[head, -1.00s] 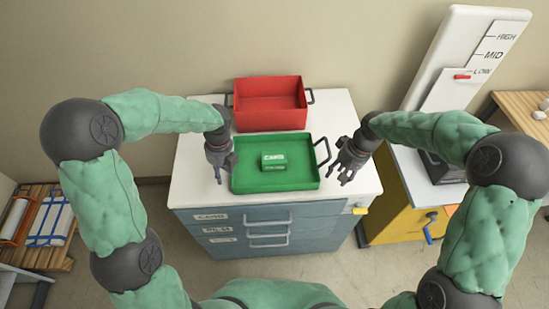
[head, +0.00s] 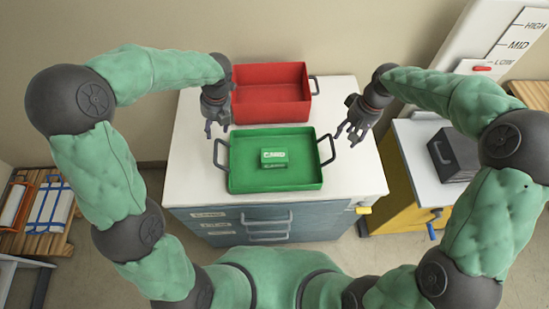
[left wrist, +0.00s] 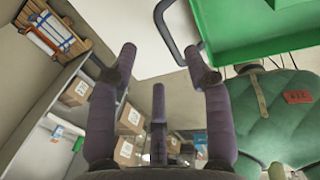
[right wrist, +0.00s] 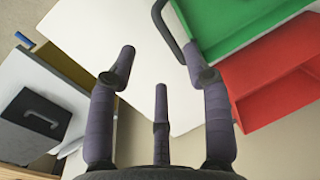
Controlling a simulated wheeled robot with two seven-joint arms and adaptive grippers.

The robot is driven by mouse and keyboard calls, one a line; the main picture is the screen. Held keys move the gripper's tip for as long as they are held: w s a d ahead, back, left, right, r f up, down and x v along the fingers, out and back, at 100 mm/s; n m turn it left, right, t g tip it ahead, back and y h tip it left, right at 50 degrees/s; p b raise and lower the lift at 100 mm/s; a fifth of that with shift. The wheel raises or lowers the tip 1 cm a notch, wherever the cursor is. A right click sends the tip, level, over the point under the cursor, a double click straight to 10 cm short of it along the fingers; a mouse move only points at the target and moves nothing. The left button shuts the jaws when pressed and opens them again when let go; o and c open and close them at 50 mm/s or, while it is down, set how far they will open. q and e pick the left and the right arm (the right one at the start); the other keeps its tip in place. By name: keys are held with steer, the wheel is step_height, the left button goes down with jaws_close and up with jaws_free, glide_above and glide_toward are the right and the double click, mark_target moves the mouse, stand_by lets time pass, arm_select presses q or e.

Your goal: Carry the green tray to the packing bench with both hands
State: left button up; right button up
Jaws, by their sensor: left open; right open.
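The green tray (head: 300,183) lies on the white top of a drawer cabinet, with a small green box labelled CARD (head: 273,158) inside it. It has a grey handle at each end. My left gripper (head: 216,133) is open and empty, near the tray's left handle (head: 219,153); that handle also shows in the left wrist view (left wrist: 166,32), beside one finger. My right gripper (head: 350,134) is open and empty, above and to the right of the right handle (head: 329,149). The right wrist view also shows that handle (right wrist: 165,30) near a finger. I cannot make out a packing bench.
A red tray (head: 271,80) stands just behind the green one, close to my left gripper. A yellow cabinet (head: 399,196) with a dark box (head: 455,155) stands at right, by a tall panel marked HIGH, MID, LOW. Bare white top (head: 195,140) surrounds the trays.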

arm_select(q)
steer(key=f, duration=0.3)
steer(key=a+f, duration=0.1)
steer(key=f, duration=0.3)
steer(key=a+f, duration=0.1)
steer(key=f, duration=0.2)
steer(key=shift+s+f, duration=0.1)
steer(key=shift+f, duration=0.15)
arm_select(e)
steer(key=f, duration=0.3)
steer(key=a+f, duration=0.1)
steer(key=f, duration=0.3)
steer(key=a+f, duration=0.1)
steer(key=f, duration=0.2)
steer(key=shift+s+f, duration=0.1)
steer(key=shift+f, duration=0.15)
arm_select(q)
jaws_close()
arm_select(e)
jaws_close()
